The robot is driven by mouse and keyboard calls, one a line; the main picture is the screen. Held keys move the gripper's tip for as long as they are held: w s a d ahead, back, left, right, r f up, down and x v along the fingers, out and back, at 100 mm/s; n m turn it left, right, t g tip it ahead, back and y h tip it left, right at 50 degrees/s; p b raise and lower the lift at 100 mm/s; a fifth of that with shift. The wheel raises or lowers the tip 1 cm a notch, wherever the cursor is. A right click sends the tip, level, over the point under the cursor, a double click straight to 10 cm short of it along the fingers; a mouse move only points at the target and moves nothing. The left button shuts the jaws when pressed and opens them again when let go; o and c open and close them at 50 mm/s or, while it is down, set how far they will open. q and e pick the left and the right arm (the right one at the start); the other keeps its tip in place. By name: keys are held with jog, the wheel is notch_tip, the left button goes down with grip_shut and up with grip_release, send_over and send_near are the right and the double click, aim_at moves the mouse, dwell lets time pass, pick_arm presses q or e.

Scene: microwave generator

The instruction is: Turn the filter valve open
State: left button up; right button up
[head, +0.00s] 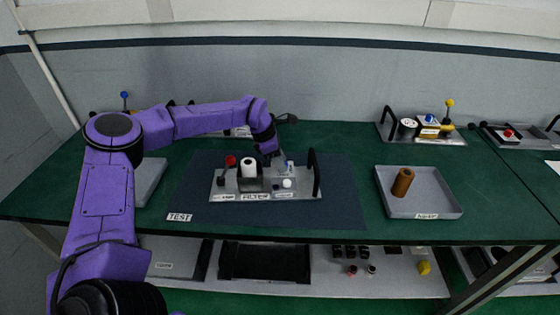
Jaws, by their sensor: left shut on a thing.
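The filter module (233,193) is a grey plate labelled FILTER on the dark TEST mat. It carries a red knob (230,160) at left, an upright white cylinder (249,168) in a dark holder, a white round knob (287,183) at front right and a black upright handle at the right end. My left gripper (277,159) reaches down behind and right of the white cylinder, beside a small blue-and-white part (290,166). It is shut on what appears to be the filter valve; the grip point is small and mostly hidden by the fingers. My right gripper is out of view.
A grey tray (440,206) with a brown cylinder (403,182) stands at right. Another module (455,137) with blue and yellow knobs is at the back right. A tray lies partly behind my left arm. The mat (340,200) is clear around the filter plate.

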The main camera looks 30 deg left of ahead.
pick_arm(q)
jog(key=n+b, duration=0.1)
jog(key=b, duration=0.1)
jog(key=n+y+b, duration=0.1)
jog(key=n+b, duration=0.1)
jog(key=shift+s+d+f+n+t, duration=0.1)
jog(key=shift+s+f+n+t, duration=0.05)
jog(key=shift+f+n+t, duration=0.2)
jog(key=n+y+b, duration=0.1)
jog(key=n+b, duration=0.1)
jog(key=n+t+y+b, duration=0.1)
jog(key=n+b, duration=0.1)
jog(key=n, duration=0.1)
jog(key=shift+d+b, duration=0.15)
jog(key=shift+b, duration=0.15)
jog(key=n+y+b, duration=0.1)
jog(key=n, duration=0.1)
jog(key=n+b, duration=0.2)
jog(key=n, duration=0.1)
jog(key=shift+d+y, duration=0.15)
jog(key=shift+y, duration=0.25)
jog(key=n+g+y+b, duration=0.1)
jog(key=n+b, duration=0.1)
jog(key=n, duration=0.2)
jog(key=shift+r, duration=0.15)
jog(key=shift+y+b, duration=0.3)
jog(key=shift+b, duration=0.05)
